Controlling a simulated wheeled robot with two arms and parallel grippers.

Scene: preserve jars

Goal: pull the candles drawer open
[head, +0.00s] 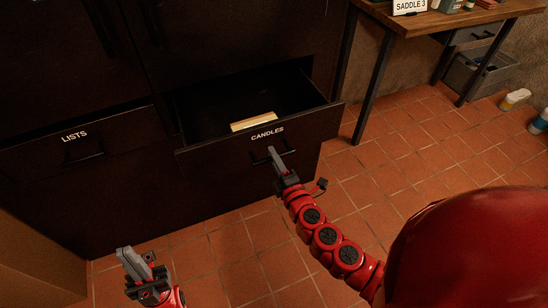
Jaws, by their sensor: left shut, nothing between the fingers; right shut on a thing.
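The candles drawer (228,148) is a dark drawer with a white CANDLES label on its front. It stands partly out of the dark cabinet, and its inside shows. A pale, flat block-like thing (253,121) lies in it near the front. My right gripper (275,153) is at the drawer's handle (259,159), below the label, and is shut on it. The fingers hide part of the handle. My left gripper (124,253) is shut and empty, low over the floor at the lower left, apart from the drawer.
A wooden table (450,18) with dark legs stands at the upper right, with a grey bin (478,75) beneath. Bottles (515,99) are on the floor at the far right. The tiled floor (400,150) before the drawer is clear.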

